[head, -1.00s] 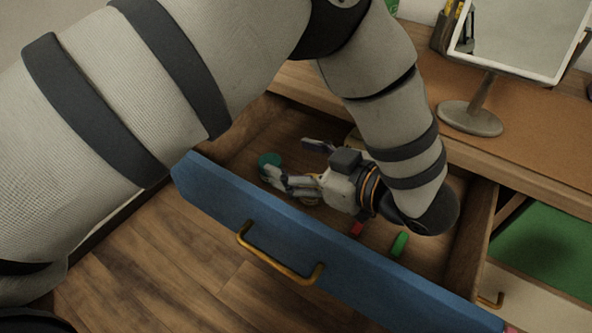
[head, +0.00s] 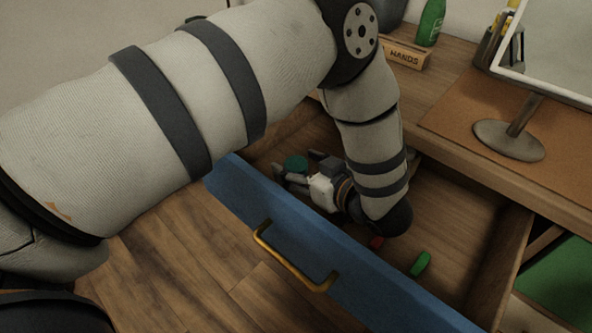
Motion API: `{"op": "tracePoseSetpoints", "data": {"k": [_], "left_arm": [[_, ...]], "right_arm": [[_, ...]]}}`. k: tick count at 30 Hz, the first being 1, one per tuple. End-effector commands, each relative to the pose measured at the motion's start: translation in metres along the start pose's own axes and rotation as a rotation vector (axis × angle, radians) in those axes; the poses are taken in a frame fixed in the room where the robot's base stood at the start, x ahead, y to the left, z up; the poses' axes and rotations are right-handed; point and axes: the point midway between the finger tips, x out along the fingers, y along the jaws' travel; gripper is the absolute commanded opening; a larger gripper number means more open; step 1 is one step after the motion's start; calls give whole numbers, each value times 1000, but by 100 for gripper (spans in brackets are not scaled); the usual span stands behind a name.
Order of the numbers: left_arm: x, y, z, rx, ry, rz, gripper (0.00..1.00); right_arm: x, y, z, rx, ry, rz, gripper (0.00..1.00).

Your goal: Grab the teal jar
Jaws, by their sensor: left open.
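The teal jar (head: 296,163) is in the left part of the open blue-fronted drawer (head: 300,245); only its round top shows clearly. My left gripper (head: 296,168) reaches down into the drawer from above, its two fingers open and pointing left at the jar. The jar shows at the fingertips, seemingly between them. I cannot tell whether either finger touches it. My right gripper is not in view.
A green item (head: 420,263) and a small red item (head: 376,242) lie in the drawer to the right of my left gripper. On the desk stand a mirror stand (head: 509,140), a wooden sign (head: 404,54) and a green bottle (head: 431,22).

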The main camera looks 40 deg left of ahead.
Motion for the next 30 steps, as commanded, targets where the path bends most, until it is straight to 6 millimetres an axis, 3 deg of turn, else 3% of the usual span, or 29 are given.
{"op": "tracePoseSetpoints", "data": {"k": [3,10,11,20,30], "left_arm": [[0,0,0,0,0,0,64],[-1,0,0,0,0,0,12],[-1,0,0,0,0,0,10],[-3,0,-8,-3,1,1,10],[-31,1,-84,-6,1,2,10]], "right_arm": [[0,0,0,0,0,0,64],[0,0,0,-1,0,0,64],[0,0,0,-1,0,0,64],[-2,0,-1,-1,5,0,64],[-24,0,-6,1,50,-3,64]]}}
